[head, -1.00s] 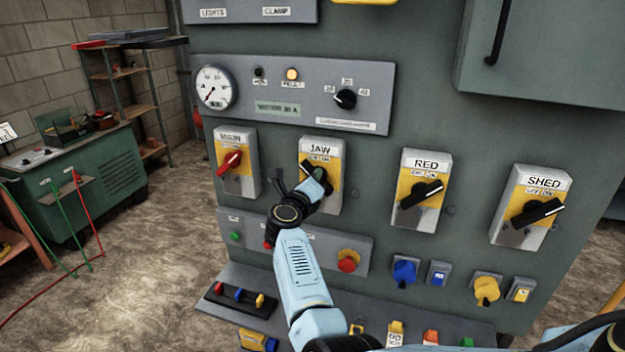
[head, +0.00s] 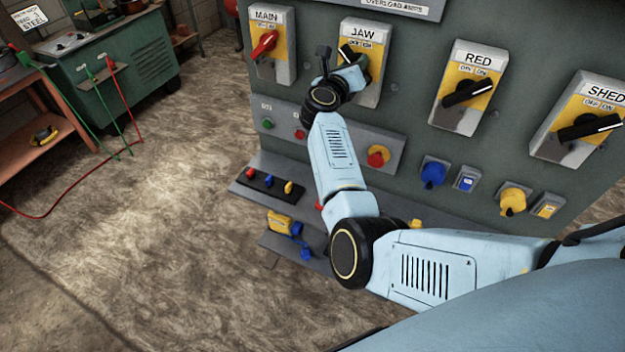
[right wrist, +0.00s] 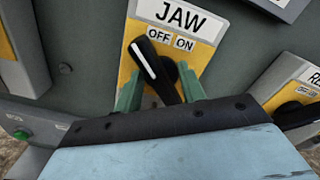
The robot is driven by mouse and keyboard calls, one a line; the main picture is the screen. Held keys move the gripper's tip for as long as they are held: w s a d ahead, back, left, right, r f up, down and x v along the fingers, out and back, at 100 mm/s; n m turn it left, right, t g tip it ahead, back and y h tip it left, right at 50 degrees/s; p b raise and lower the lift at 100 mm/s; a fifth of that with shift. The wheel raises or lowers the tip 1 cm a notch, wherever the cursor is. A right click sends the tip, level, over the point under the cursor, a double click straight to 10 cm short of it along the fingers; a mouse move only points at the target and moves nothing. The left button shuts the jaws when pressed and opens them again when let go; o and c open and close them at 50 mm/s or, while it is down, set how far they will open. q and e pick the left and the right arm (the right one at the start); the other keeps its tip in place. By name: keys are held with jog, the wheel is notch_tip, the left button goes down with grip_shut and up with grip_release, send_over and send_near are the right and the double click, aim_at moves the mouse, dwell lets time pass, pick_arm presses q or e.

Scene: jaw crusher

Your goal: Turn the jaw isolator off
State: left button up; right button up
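The jaw isolator (head: 374,88) is a yellow and grey plate labelled JAW, with OFF on the left and ON on the right. Its black handle (head: 346,54) has a white stripe and points up and left, to the OFF side. In the right wrist view the handle (right wrist: 148,62) tilts toward the OFF label (right wrist: 159,35). My right gripper (right wrist: 160,92) is at the plate, its green fingers apart on either side of the handle's lower part. I cannot tell whether they touch it. In the head view my right wrist hides the plate's lower left. My left gripper is out of view.
The MAIN isolator (head: 287,62) with a red handle is to the left; the RED (head: 457,112) and SHED (head: 555,146) isolators are to the right. A red button (head: 378,156) and a ledge (head: 247,186) with small coloured items lie below. Floor is open at left.

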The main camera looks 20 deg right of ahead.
jog(key=s+a+f+m+b, duration=0.1)
jog(key=s+a+m+b, duration=0.75)
jog(key=m, duration=0.65)
jog(key=a+f+n+t+y+b, duration=0.3)
jog(key=f+n, duration=0.9)
jog(key=f, duration=0.1)
jog(key=a+f+n+t+y+b, duration=0.3)
jog(key=f+n+y, duration=0.1)
jog(key=f+n, duration=0.9)
jog(key=shift+s+a+f+n+t, duration=0.3)
jog(key=shift+s+f+t, duration=0.1)
jog(key=shift+f, duration=0.05)
